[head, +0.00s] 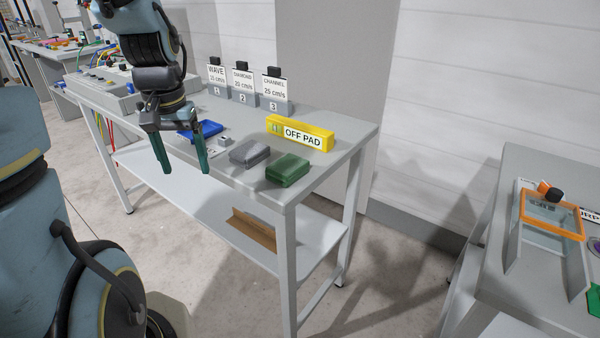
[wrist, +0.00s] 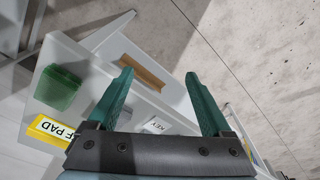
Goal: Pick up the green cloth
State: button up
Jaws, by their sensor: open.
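The green cloth (head: 288,170) is a folded pad lying near the front right corner of the grey table (head: 345,150). It also shows in the wrist view (wrist: 58,88), at the left, outside my fingers. My gripper (head: 180,168) is open and empty, to the left of the cloth, by the table's front edge. In the wrist view my green fingers (wrist: 160,95) are spread, with the table edge and the floor beyond them.
A grey folded cloth (head: 249,152) lies just left of the green one, and a blue one (head: 201,130) lies farther left. A yellow OFF PAD block (head: 300,133) stands behind. Labelled card holders (head: 243,85) line the back. A brown piece (head: 252,230) is on the lower shelf.

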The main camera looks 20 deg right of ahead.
jog(key=shift+o, duration=1)
jog(key=w+d+r+m, duration=0.2)
jog(key=d+m, duration=0.2)
jog(key=d, duration=0.8)
jog(key=shift+d+r+g, duration=0.2)
jog(key=shift+d+g, duration=0.1)
jog(key=shift+d, duration=0.05)
notch_tip(320, 180, up, 2)
jog(key=m, duration=0.3)
send_over(288, 164)
jog(key=f, duration=0.4)
jog(key=shift+d, duration=0.2)
jog(key=shift+w+a+f+p, duration=0.1)
jog(key=shift+f+p, duration=0.3)
jog(key=shift+f, duration=1.15)
jog(key=shift+a+f+p, duration=0.1)
jog(key=shift+f+p, duration=0.25)
jog(key=shift+f, duration=1.15)
jog(key=c, duration=1.1)
